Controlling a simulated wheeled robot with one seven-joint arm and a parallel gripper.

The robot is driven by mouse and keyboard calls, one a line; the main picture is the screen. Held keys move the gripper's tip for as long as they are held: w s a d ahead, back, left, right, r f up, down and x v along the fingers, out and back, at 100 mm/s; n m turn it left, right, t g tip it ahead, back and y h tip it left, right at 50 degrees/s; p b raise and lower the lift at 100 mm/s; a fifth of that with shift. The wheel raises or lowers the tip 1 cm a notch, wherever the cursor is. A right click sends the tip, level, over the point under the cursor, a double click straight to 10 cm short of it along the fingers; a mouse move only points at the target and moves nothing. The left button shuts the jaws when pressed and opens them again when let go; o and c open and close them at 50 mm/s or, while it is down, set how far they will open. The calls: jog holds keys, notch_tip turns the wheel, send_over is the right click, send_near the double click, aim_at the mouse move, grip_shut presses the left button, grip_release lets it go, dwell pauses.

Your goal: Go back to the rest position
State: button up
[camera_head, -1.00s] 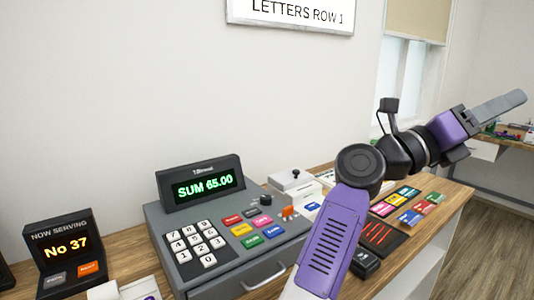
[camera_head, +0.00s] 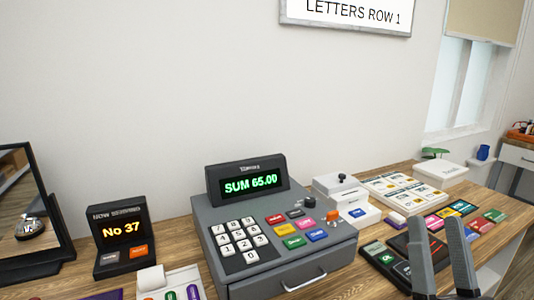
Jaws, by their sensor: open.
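My gripper (camera_head: 436,220) shows at the bottom right of the head view. Its two grey fingers point up and stand apart, with nothing held between them. It is in front of the right part of the counter and hides part of a dark card terminal (camera_head: 382,256). The rest of my arm is out of the picture.
A grey cash register (camera_head: 213,215) reading "SUM 65.00" stands mid-counter. Left of it are a "No 37" display (camera_head: 121,228) and a dark-framed mirror (camera_head: 50,212).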

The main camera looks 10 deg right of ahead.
jog(key=s+a+f+n+g+y, duration=0.25)
jog(key=s+f, duration=0.25)
jog(key=f, duration=0.4)
jog(key=s+a+f+n+g+y, duration=0.2)
jog(key=s+f+n+g+y, duration=0.15)
jog(key=s+f, duration=0.4)
jog(key=s+a+f+m+g+h, duration=0.1)
jog(key=s+a+f+g+h, duration=0.1)
jog(key=s+f+g, duration=0.4)
jog(key=s+f, duration=0.5)
jog(key=s, duration=0.4)
jog(key=shift+s+a+f+m+g, duration=0.25)
jog(key=shift+s+a+m+g, duration=0.05)
jog(key=shift+g, duration=0.1)
jog(key=shift+c, duration=0.4)
